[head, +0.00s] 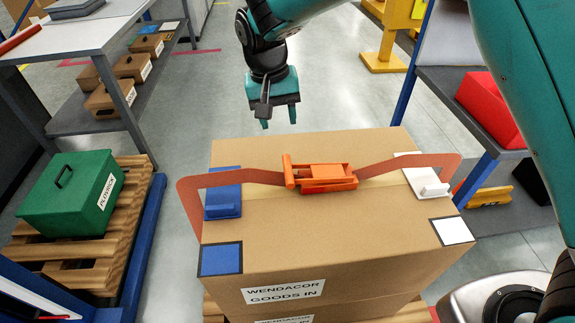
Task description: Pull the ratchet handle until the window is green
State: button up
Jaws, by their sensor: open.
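The orange ratchet (325,178) lies on top of a large cardboard box (300,224), near the middle. Its handle (288,171) appears to be the bar at its left end. An orange strap (245,177) runs from both sides of the ratchet and loops down past the box edges. I cannot make out a window or a green colour on the ratchet. My gripper (279,122) is teal, points down and is open and empty. It hangs behind and to the left of the ratchet, apart from it.
A blue block (223,203) and a white block (427,182) sit under the strap at the box edges. A green case (72,193) stands on a pallet at left. Shelves with boxes stand at upper left. A red bin (490,105) is on the right shelf. Floor behind the box is clear.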

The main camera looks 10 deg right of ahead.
aim_at(287, 167)
jog(key=f, duration=0.5)
jog(key=d+f+p, duration=0.1)
jog(key=f, duration=0.4)
jog(key=d+f, duration=0.1)
jog(key=f, duration=0.4)
jog(key=shift+p, duration=0.35)
grip_shut()
